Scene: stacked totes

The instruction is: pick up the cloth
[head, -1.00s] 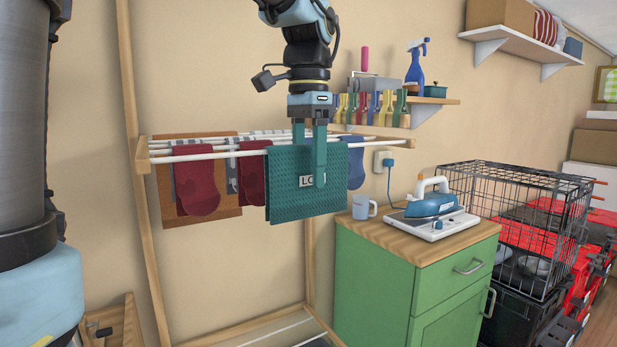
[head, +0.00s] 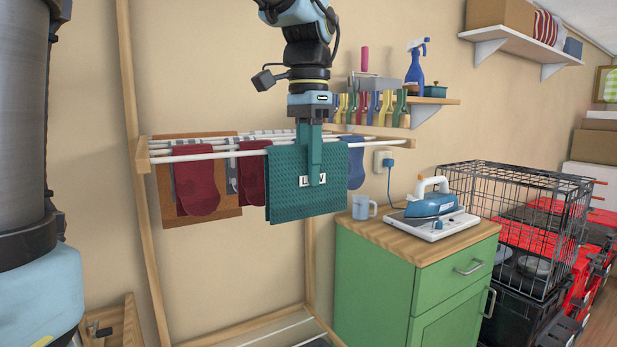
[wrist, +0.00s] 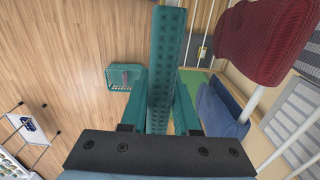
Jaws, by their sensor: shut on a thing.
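The teal waffle-textured cloth (head: 285,192) hangs folded over the front white bar of the wooden drying rack, with a small lettered label on its face. My gripper (head: 315,180) points straight down over the cloth's right part, with a finger lying across the label. In the wrist view the cloth (wrist: 168,60) runs as a narrow strip between the two fingers of my gripper (wrist: 170,110), which are shut on it. The bar under the cloth is hidden by it in the head view.
The drying rack (head: 150,240) also holds red socks (head: 198,185), a brown cloth (head: 165,195) and a blue sock (head: 356,165) close to the right. A green cabinet (head: 370,275) with an iron (head: 432,202) and mug (head: 362,207) stands to the right. A shelf of pegs (head: 385,105) is behind.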

